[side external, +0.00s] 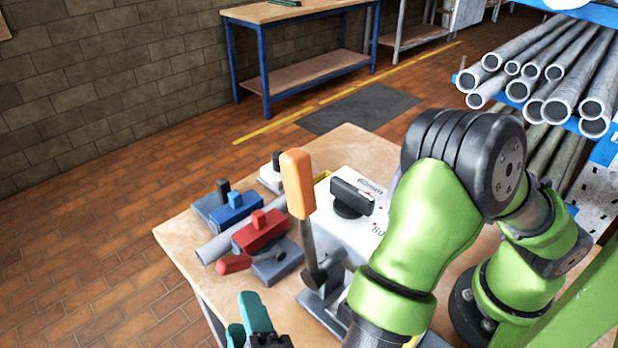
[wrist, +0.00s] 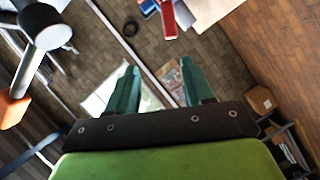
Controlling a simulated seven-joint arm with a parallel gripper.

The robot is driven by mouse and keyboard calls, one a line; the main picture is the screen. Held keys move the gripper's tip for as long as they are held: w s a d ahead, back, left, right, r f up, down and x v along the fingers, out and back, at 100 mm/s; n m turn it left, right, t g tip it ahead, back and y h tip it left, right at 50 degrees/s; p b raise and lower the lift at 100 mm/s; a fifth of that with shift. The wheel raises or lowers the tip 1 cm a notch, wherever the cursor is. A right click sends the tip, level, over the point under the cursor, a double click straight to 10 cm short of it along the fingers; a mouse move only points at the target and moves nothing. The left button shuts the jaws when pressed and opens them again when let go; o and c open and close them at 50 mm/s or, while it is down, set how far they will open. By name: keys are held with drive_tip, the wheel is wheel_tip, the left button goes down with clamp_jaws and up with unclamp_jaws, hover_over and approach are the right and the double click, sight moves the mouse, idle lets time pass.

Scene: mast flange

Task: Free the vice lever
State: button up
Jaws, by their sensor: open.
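On the workbench in the side view, a grey pipe (side external: 217,246) lies between a blue block (side external: 235,208) and a red block (side external: 259,231), which look like vice jaws. A short lever with a red handle (side external: 234,264) sits at the near side of the red block. A taller lever with an orange handle (side external: 297,184) stands nearly upright beside a white box with a black knob (side external: 352,197). The orange handle shows at the left edge of the wrist view (wrist: 12,108). My gripper (side external: 248,311) is open and empty, low at the bench's near edge; its teal fingers also show in the wrist view (wrist: 158,66).
The workbench (side external: 182,240) has a bare strip along its left edge. A rack of metal pipes (side external: 545,75) stands at the right. A blue-framed table (side external: 300,12) is at the back. Brick floor (side external: 90,250) lies open to the left.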

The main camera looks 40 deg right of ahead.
sight(235, 268)
drive_tip(key=shift+y, duration=0.3)
drive_tip(key=x, duration=0.5)
drive_tip(key=f+x, duration=0.1)
drive_tip(key=x, duration=0.4)
drive_tip(key=s+d+f+x, duration=0.1)
drive_tip(key=x, duration=0.4)
drive_tip(key=shift+w+d+f, duration=0.2)
drive_tip(key=shift+w+f, duration=0.05)
drive_tip(key=shift+w, duration=0.05)
clamp_jaws()
